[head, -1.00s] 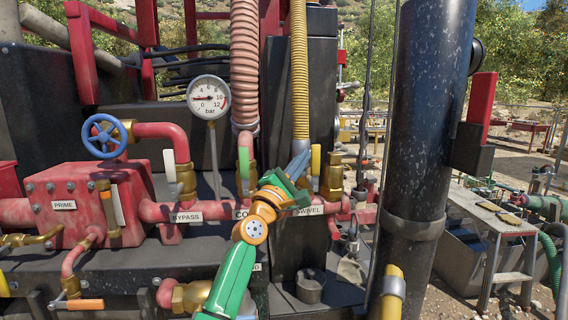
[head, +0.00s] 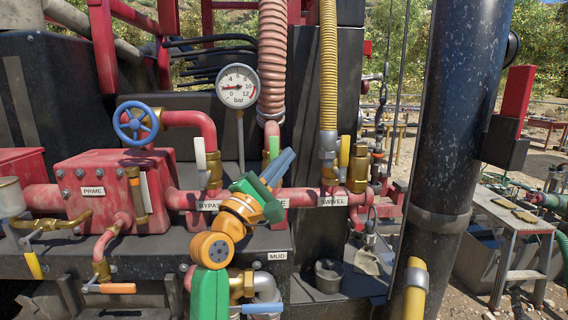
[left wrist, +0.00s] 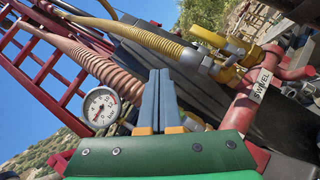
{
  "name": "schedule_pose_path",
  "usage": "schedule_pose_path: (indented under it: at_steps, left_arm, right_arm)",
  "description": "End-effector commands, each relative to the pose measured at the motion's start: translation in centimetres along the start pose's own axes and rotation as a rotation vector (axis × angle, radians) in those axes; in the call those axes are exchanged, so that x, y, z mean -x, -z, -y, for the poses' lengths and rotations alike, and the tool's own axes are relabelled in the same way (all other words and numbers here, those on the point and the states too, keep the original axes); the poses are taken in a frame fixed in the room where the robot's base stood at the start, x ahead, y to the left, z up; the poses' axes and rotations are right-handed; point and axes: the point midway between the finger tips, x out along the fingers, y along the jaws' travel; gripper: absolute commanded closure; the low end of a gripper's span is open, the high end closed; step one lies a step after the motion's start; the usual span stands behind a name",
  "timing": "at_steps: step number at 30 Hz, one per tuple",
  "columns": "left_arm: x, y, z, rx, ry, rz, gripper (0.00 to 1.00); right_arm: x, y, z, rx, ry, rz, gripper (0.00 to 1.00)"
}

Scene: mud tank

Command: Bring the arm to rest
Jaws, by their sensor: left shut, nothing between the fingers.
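My left arm comes up from the bottom of the head view in green and orange. Its gripper (head: 278,168) has blue-grey fingers pressed together with nothing between them. It is in front of the red manifold pipe (head: 305,197), covering part of a label between BYPASS and SWIVEL. In the left wrist view the shut fingers (left wrist: 160,98) point up the picture, with the pressure gauge (left wrist: 101,108) to their left and the SWIVEL pipe (left wrist: 243,112) to their right. I cannot tell whether the fingers touch anything. My right gripper is not in view.
A blue valve wheel (head: 135,123) and the red PRIME box (head: 105,190) stand left. The ribbed hose (head: 272,60) and yellow hose (head: 328,80) rise behind the gripper. A thick dark column (head: 435,150) stands right. A black cup (head: 328,275) sits on the deck.

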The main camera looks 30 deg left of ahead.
Motion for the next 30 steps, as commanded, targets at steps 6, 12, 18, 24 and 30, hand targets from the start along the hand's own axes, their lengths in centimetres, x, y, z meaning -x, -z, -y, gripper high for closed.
schedule_pose_path:
  at_steps: [6,12,18,24,30]
  left_arm:
    - [-0.1,0.0,0.0,0.000,0.001,0.001,1.00]
    - [0.1,0.1,0.9,-0.026,0.023,-0.006,1.00]
    - [6.7,3.0,15.0,-0.521,0.451,-0.038,1.00]
    - [21.1,5.2,27.8,-1.079,1.010,0.182,1.00]
    - [32.9,5.0,32.0,-1.350,1.354,0.506,1.00]
  right_arm:
    - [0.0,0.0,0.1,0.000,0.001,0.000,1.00]
    - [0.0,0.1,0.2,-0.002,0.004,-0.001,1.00]
    - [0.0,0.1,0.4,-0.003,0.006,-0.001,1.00]
    - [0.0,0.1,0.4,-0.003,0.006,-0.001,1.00]
    - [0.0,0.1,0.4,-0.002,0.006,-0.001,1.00]
